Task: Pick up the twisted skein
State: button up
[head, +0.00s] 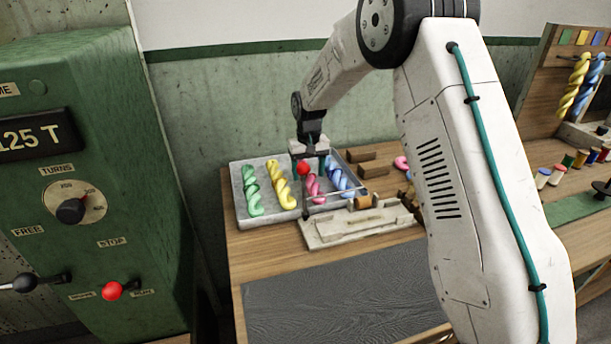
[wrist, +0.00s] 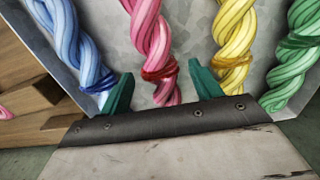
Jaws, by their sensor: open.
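Several twisted skeins lie side by side in a shallow grey metal tray (head: 241,202): green (head: 251,190), yellow (head: 280,184), pink (head: 313,188) and blue (head: 340,178). My gripper (head: 312,170) is over the tray at the pink skein, pointing down. In the wrist view, my gripper (wrist: 162,86) is open, with its teal fingers apart on either side of the pink skein's (wrist: 150,42) red-tied end. The right finger is close to the yellow skein (wrist: 234,40), the left one close to the blue skein (wrist: 70,45). Whether a finger touches a skein is unclear.
A pale fixture (head: 350,232) with a red-knobbed lever (head: 303,168) and a wooden spool (head: 364,202) stands in front of the tray. Brown wooden blocks (head: 372,170) lie right of it. A dark mat (head: 340,295) is bare. A green control cabinet (head: 120,190) stands left.

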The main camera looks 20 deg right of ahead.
jog(key=shift+f, duration=0.7)
jog(key=c, duration=1.1)
jog(key=shift+r, duration=0.1)
